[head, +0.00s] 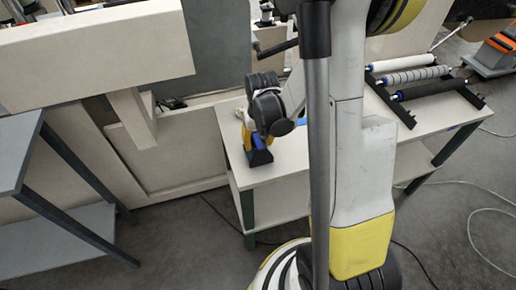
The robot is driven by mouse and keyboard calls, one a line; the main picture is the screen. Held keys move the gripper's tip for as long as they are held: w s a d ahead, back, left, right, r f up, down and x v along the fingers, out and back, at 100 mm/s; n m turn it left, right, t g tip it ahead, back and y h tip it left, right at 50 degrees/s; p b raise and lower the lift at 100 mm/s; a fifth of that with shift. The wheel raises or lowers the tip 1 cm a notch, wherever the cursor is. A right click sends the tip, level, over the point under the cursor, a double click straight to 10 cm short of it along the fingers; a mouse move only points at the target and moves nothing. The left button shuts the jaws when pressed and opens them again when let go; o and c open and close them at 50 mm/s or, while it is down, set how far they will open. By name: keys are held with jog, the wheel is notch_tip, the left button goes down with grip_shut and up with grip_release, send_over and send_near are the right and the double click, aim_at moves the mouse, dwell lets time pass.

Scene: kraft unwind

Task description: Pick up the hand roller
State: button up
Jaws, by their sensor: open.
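My gripper (268,116), dark grey, is over the left end of a white table (282,172) in the head view. It is open, though its fingertips are hard to make out. Just below it is a small black stand (260,157) with yellow and blue parts, partly covered by the gripper. I cannot tell for sure which thing is the hand roller or whether the gripper touches anything. A small blue piece (303,121) shows on the table beside my arm, mostly hidden.
Long rollers, one white (402,62), one grey striped (415,75) and one black (430,89), lie in a black rack at the table's right. A grey table (18,140) stands at left. A beige machine frame (95,55) rises behind. Cables cross the floor at right.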

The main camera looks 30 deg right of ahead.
grip_shut()
dwell(0.4)
jog(key=shift+r, duration=0.2)
notch_tip(320, 180, up, 4)
jog(key=shift+f+p, duration=0.1)
jog(key=shift+p, duration=1.15)
jog(key=s+d+r+p, duration=0.1)
jog(key=s+d+r, duration=0.1)
jog(key=d, duration=0.3)
jog(key=s+d+r+p, duration=0.2)
jog(key=s+d+r, duration=0.1)
jog(key=d+r, duration=0.1)
jog(key=shift+d+r, duration=0.35)
jog(key=shift+d, duration=0.45)
